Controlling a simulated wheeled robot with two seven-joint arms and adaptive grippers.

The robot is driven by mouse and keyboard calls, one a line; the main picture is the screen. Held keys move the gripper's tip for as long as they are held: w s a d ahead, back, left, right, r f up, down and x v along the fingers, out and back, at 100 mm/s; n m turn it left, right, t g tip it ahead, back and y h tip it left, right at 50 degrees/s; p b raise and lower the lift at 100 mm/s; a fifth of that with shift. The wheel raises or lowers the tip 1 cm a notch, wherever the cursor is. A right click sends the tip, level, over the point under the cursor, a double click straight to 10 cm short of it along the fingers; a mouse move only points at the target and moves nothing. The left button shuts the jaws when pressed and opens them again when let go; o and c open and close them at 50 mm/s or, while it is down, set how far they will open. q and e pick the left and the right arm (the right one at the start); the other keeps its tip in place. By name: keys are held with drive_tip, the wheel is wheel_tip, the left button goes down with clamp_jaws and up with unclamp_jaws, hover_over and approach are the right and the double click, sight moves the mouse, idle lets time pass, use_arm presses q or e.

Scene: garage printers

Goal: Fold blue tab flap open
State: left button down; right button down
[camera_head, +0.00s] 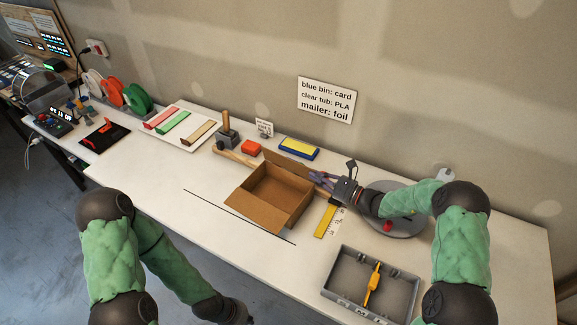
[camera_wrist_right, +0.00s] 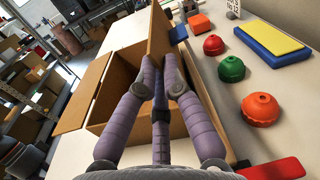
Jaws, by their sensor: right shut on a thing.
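An open brown cardboard box (camera_head: 268,205) stands on the white table in the head view. One flap (camera_head: 289,165) stands up along its back side, and another flap lies folded outward at the front left. In the right wrist view the raised flap (camera_wrist_right: 158,32) has a small blue tab (camera_wrist_right: 178,34) at its edge. My right gripper (camera_head: 318,180) is at the box's back right corner. Its purple fingers (camera_wrist_right: 160,80) are shut on the raised flap; the exact contact is partly hidden. My left gripper (camera_head: 238,313) is low at the bottom edge, its fingers mostly cut off.
A yellow ruler (camera_head: 325,221) lies right of the box. A grey tray (camera_head: 372,283) with a yellow tool is at the front right.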

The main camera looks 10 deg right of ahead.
idle(0.4)
drive_tip(key=m, duration=0.1)
drive_tip(key=w+d+m+p, duration=0.1)
drive_tip(key=m, duration=0.1)
drive_tip(key=m+p, duration=0.1)
drive_tip(key=shift+w+d+f+m, duration=0.1)
drive_tip(key=shift+w+d+m, duration=0.1)
drive_tip(key=shift+w+m, duration=0.2)
drive_tip(key=shift+w+d+f+m+p, duration=0.2)
drive_tip(key=shift+m, duration=0.55)
drive_tip(key=shift+w+d+f+m+p, duration=0.2)
drive_tip(key=shift+w+f+m+p, duration=0.05)
drive_tip(key=shift+m, duration=0.55)
drive_tip(key=shift+w+d+f+m+p, duration=0.2)
drive_tip(key=shift+m, duration=0.55)
